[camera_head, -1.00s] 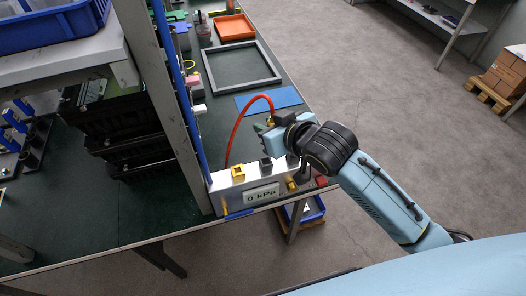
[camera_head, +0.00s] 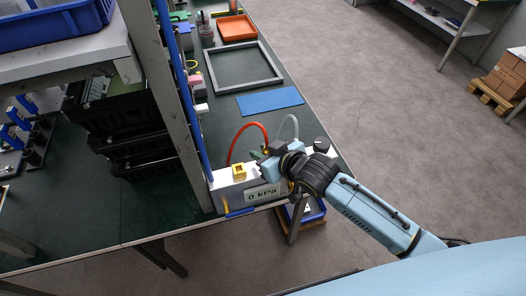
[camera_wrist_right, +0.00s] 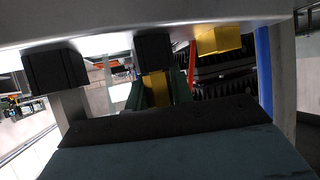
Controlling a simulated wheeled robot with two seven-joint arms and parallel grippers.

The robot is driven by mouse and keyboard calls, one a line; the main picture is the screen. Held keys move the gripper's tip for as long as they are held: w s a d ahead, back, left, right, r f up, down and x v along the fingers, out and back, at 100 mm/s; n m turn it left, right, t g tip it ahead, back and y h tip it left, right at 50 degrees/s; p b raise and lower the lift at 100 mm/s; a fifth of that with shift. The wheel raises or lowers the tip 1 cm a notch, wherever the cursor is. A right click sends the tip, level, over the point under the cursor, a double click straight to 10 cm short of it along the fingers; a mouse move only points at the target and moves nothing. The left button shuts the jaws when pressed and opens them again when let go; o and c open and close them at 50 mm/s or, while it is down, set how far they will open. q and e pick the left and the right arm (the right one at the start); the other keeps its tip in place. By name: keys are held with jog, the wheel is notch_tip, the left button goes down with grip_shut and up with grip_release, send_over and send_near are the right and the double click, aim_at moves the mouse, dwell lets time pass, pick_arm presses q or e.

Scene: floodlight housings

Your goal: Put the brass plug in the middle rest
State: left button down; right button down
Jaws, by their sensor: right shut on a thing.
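My right gripper (camera_head: 264,160) is shut on the brass plug (camera_wrist_right: 158,88), which shows between its green fingers in the right wrist view. The plug meets the edge of the middle black rest (camera_wrist_right: 153,52) in that view; I cannot tell whether it is seated or just over it. In the head view my gripper hides the plug and the middle rest. The yellow rest (camera_head: 239,172) stands on the grey gauge box (camera_head: 228,193) to the left of my gripper. Another black rest (camera_wrist_right: 55,68) shows on the other side. My left gripper is out of view.
A red hose (camera_head: 236,140) arches up behind my gripper, with a grey hose (camera_head: 289,118) to its right. The display (camera_head: 262,195) reads 0 kPa. A blue mat (camera_head: 270,101) and a grey frame (camera_head: 243,66) lie farther back. A post (camera_head: 170,100) stands at left.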

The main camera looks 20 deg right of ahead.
jog(key=shift+f, duration=0.1)
jog(key=c, duration=1.2)
grip_release()
jog(key=shift+r, duration=0.2)
jog(key=p+v, duration=0.1)
jog(key=v, duration=1.1)
jog(key=shift+f, duration=0.1)
